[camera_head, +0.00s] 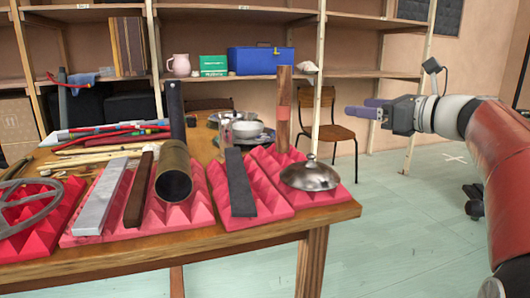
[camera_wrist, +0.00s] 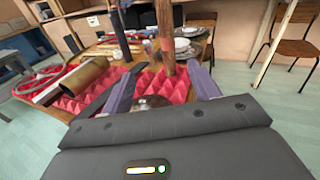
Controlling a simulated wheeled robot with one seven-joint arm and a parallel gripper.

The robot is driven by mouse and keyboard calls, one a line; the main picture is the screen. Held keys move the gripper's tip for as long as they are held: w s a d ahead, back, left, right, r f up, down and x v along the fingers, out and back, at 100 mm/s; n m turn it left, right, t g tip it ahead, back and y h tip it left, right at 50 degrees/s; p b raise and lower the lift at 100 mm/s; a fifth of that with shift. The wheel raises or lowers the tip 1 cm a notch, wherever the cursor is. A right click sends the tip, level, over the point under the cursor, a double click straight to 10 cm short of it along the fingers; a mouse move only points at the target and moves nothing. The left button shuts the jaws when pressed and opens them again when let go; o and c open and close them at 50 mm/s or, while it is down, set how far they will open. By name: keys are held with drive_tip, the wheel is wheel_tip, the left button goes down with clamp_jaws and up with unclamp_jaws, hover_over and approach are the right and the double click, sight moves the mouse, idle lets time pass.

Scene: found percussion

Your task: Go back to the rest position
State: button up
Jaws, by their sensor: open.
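My gripper (camera_head: 368,108) is in the air right of the table (camera_head: 290,232) in the head view, above the floor. Its fingers point left and hold nothing. In the wrist view the two purple fingers of my gripper (camera_wrist: 164,92) stand apart with a gap between them. Beyond them are the table's pink foam pads and a metal lid, which my gripper partly hides. The arm reaches in from the right edge of the head view.
Pink foam pads (camera_head: 277,194) carry a domed metal lid (camera_head: 310,176), a brass tube (camera_head: 173,172), a dark bar (camera_head: 240,185) and a light bar (camera_head: 100,195). A wooden post (camera_head: 283,108) stands upright. A chair (camera_head: 328,130) and shelves are behind.

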drive_tip(key=s+a+f+n+g+h+p, duration=0.1)
drive_tip(key=s+a+f+n+g+h, duration=0.2)
drive_tip(key=s+a+f+n, duration=0.35)
drive_tip(key=s+a+f+n+g+h, duration=0.2)
drive_tip(key=s+a+f+n+g, duration=0.1)
drive_tip(key=s+f+n, duration=0.45)
drive_tip(key=s+d+f+n+h, duration=0.1)
drive_tip(key=s+f+n+h, duration=0.2)
drive_tip(key=s+f+n, duration=0.3)
drive_tip(key=s+d+f+n+g+h+p, duration=0.1)
drive_tip(key=s+d+f+n+h, duration=0.1)
drive_tip(key=s+f+n, duration=0.4)
wheel_tip(320, 180, down, 3)
drive_tip(key=shift+s+f+n+h, duration=0.25)
drive_tip(key=shift+s+h, duration=0.35)
drive_tip(key=shift+s, duration=0.6)
drive_tip(key=shift+d+r, duration=0.1)
